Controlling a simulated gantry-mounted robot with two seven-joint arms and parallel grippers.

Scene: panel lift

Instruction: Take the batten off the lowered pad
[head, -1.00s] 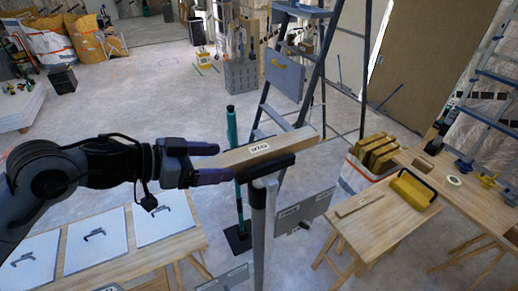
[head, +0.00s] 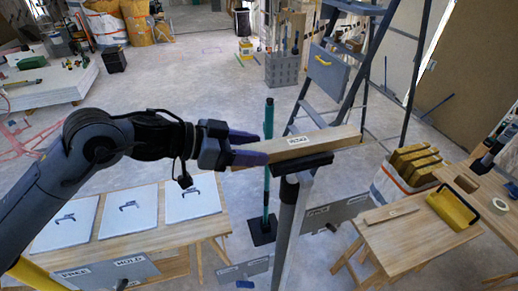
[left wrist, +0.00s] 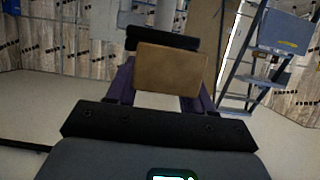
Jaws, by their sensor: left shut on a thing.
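The batten (head: 318,142) is a long light wooden bar with a white label. It lies across the black pad (head: 302,165) on top of a grey post, and I cannot tell whether they touch. My left gripper (head: 262,148), with purple fingers, is shut on the batten near its left end. In the left wrist view, the batten's end face (left wrist: 170,70) sits between the purple fingers, with the black pad (left wrist: 160,39) beyond it. My right gripper is not in view.
A teal pole (head: 268,160) stands just behind the batten's left part. A stepladder (head: 325,75) stands behind the pad. A table with white panels (head: 140,205) is at lower left. A workbench (head: 405,235) with a yellow item (head: 452,208) is at right.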

